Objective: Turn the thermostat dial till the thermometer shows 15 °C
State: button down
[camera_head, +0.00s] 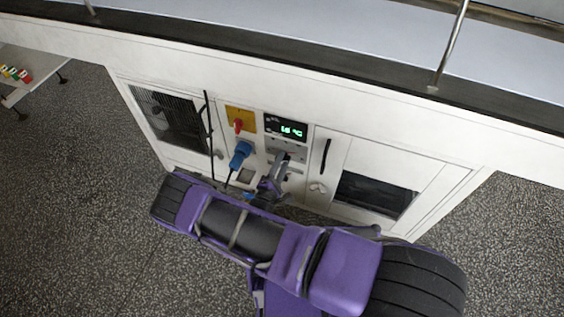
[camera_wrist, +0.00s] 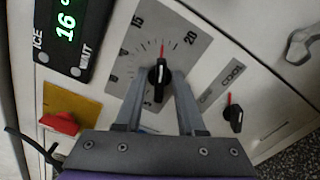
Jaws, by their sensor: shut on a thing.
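The thermostat dial (camera_wrist: 158,73) is a black knob with a red pointer line on a grey scale plate (camera_wrist: 128,63) marked 15 and 20. Its red line points between those two numbers. My gripper (camera_wrist: 160,84) has its two grey fingers on either side of the knob, shut on it. The thermometer display (camera_wrist: 66,28) shows 16 in green digits in the wrist view. In the head view the display (camera_head: 286,130) also reads about 16 °C. In the head view my gripper (camera_head: 279,165) reaches the panel, and the dial is hidden behind it.
A second black knob (camera_wrist: 234,114) with a red line sits right of the dial. A red switch on a yellow plate (camera_head: 240,119) and a blue plug (camera_head: 240,154) are left of the gripper. A dark vertical handle (camera_head: 326,156) is to its right.

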jog(key=c, duration=0.9)
grip_release()
jog(key=shift+s+a, duration=0.1)
jog(key=shift+s, duration=0.1)
jog(key=v, duration=1.7)
jog(key=shift+s+p, duration=0.1)
jog(key=shift+p, duration=0.3)
